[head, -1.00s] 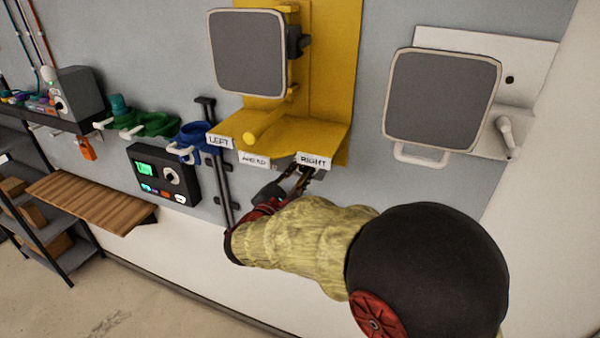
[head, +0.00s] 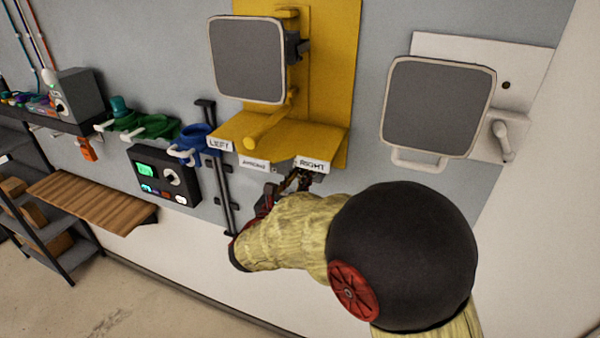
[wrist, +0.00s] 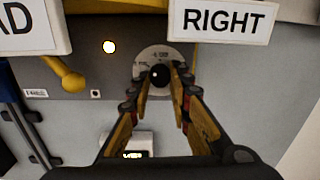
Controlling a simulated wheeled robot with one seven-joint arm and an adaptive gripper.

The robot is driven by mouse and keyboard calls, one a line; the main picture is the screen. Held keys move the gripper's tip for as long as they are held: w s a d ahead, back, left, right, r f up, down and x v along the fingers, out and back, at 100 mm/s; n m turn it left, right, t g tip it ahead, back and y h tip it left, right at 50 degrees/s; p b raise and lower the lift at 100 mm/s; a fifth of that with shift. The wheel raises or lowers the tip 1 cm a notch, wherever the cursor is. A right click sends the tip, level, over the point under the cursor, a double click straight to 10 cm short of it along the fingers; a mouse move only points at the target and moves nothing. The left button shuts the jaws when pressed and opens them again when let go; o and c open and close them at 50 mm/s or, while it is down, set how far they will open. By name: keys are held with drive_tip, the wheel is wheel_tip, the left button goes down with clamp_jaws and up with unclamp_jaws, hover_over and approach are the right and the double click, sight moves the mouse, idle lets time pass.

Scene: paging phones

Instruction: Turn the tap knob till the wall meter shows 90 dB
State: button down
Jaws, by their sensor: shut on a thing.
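The tap knob (wrist: 160,75) is a small round black knob on a pale dial plate (wrist: 153,58) in the wrist view, beneath the RIGHT sign. My gripper (wrist: 160,82) has a finger on each side of the knob and is shut on it. In the head view my gripper (head: 298,180) is under the RIGHT sign, and the knob cannot be made out there.
The RIGHT sign (wrist: 224,20) hangs close above my gripper, on the yellow bracket's shelf (head: 230,130). A yellow ball-ended rod (wrist: 72,80) and a glowing lamp (wrist: 109,46) are left of the knob. A black device with a green screen (head: 165,175) is further left.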

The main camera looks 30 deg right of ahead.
drive_tip(key=shift+n+p, duration=0.5)
drive_tip(key=shift+n, duration=0.6)
drive_tip(key=c, duration=1.6)
unclamp_jaws()
drive_tip(key=shift+c, duration=0.2)
drive_tip(key=v, duration=1.2)
drive_tip(key=shift+f, duration=0.1)
